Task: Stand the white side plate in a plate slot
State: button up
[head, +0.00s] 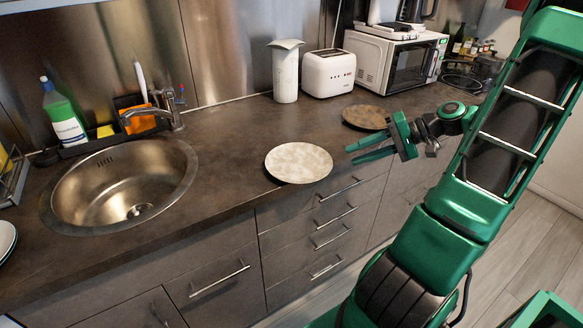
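A pale, mottled round plate (298,162), the likely white side plate, lies flat on the dark counter close to its front edge. My gripper (350,154) is to the right of this plate, apart from it. Its two green fingers point left toward the plate, with a gap between them and nothing held. A wire rack (12,178) is partly in view at the left edge; its slots cannot be made out. Part of a white plate (6,238) also shows at the left edge, below the rack.
A brown round plate (366,117) lies behind my gripper. A steel sink (120,185) with a tap (170,112) lies between the pale plate and the rack. A toaster (328,73), white canister (286,75) and microwave (395,62) stand at the back.

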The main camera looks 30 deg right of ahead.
aim_at(331, 164)
jog(key=shift+a+x, duration=0.25)
jog(key=shift+x, duration=3.45)
jog(key=shift+s+r, duration=0.1)
jog(key=shift+s, duration=0.1)
grip_shut()
